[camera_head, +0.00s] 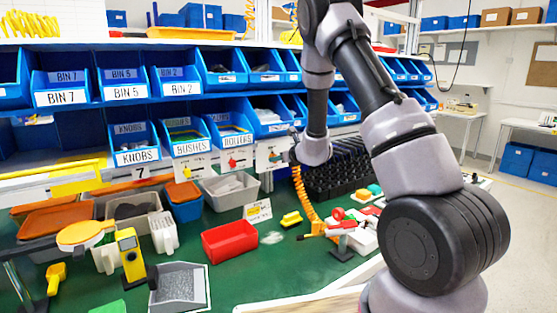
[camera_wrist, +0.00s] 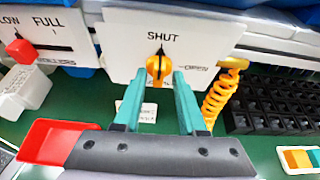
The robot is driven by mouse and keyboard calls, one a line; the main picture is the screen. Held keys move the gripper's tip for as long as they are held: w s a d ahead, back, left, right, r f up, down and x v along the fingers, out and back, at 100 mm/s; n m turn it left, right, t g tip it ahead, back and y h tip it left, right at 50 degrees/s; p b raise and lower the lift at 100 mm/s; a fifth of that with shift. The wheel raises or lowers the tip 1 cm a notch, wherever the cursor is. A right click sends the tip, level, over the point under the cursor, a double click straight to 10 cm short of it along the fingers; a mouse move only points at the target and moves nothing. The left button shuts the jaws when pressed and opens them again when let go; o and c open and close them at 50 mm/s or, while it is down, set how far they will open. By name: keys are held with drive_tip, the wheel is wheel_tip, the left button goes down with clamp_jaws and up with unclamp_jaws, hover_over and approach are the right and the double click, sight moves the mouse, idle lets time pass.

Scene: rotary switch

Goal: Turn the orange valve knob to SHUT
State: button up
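The orange valve knob (camera_wrist: 158,70) is on a white panel (camera_wrist: 190,27) in the wrist view. The word SHUT is printed above it and OPEN to its right. The knob's dark pointer tip is directed up, toward SHUT. My gripper (camera_wrist: 160,76) has its two teal fingers apart, one on each side of the knob's lower part. Narrow gaps seem to show beside the knob; I cannot tell whether the fingertips touch it. In the head view my gripper (camera_head: 293,150) is small and dark beside the panel (camera_head: 267,150), and its fingers are not clear.
A panel with a LOW–FULL slider (camera_wrist: 45,42) is left of the knob. An orange coiled cord (camera_wrist: 218,97) hangs to the right. A red bin (camera_head: 229,241) stands on the green bench (camera_head: 255,280) below. A black grid tray (camera_head: 340,172) is at the right.

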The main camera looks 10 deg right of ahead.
drive_tip(key=shift+a, duration=0.15)
drive_tip(key=v, duration=1.1)
drive_tip(key=s+a+r+n+g+y, duration=0.3)
drive_tip(key=s+a+r+n, duration=0.2)
drive_tip(key=s+r+n, duration=0.25)
drive_tip(key=s+a+r+n+g+y, duration=0.3)
drive_tip(key=s+a+r+n, duration=0.1)
drive_tip(key=s+r+n, duration=0.35)
drive_tip(key=s+d+r+n+h, duration=0.2)
drive_tip(key=s+d+n+h, duration=0.2)
drive_tip(key=s, duration=0.4)
drive_tip(key=s+d+r+n+h, duration=0.3)
drive_tip(key=s+d+n+h, duration=0.2)
drive_tip(key=s+d+n, duration=0.2)
drive_tip(key=s+n, duration=0.1)
drive_tip(key=s, duration=0.1)
drive_tip(key=shift+s+r+t, duration=0.25)
drive_tip(key=shift+r+t, duration=0.1)
drive_tip(key=shift+t, duration=0.05)
